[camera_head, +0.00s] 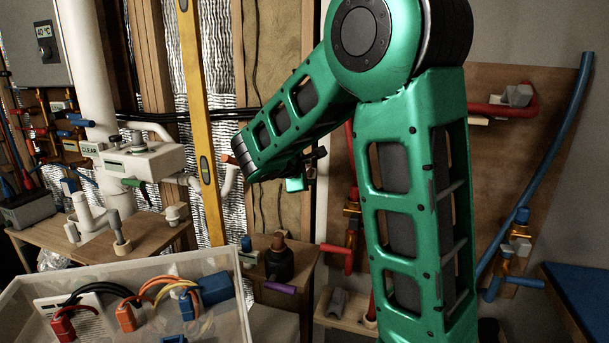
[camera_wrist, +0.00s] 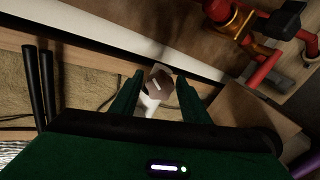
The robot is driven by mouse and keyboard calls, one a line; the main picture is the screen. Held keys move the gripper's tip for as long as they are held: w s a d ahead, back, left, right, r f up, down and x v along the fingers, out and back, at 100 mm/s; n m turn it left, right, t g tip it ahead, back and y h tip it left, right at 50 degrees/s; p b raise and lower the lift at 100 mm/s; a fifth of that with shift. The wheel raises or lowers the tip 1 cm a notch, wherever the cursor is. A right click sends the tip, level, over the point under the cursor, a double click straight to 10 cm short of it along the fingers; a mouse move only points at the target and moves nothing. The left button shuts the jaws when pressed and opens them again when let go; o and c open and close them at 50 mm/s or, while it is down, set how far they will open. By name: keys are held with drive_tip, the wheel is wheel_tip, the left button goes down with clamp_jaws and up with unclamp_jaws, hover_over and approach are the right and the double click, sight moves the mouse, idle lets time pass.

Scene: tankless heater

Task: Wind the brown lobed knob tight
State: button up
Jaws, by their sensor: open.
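The brown lobed knob (camera_wrist: 158,80) shows in the wrist view with a pale mark on its face, and a white stub is seen just below it. My gripper (camera_wrist: 160,76) is open, with one green finger to the left of the knob and one to the right. The knob appears between the fingertips with gaps on both sides, and I cannot tell how deep it sits between them. In the head view my green arm covers much of the middle. A brown end on a white pipe (camera_head: 229,160) shows beside the arm; I cannot tell if it is the knob.
Red pipework with a brass valve (camera_wrist: 232,18) lies at the upper right of the wrist view. Black pipes (camera_wrist: 40,88) run at left. In the head view a yellow level (camera_head: 203,130) stands upright by the wall, and a clear bin (camera_head: 238,275) of cables is at lower left.

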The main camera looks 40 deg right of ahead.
drive_tip(key=m, duration=0.5)
drive_tip(key=shift+m, duration=0.4)
drive_tip(key=shift+c, duration=0.7)
clamp_jaws()
drive_tip(key=shift+o, duration=0.8)
unclamp_jaws()
drive_tip(key=shift+v, duration=2.5)
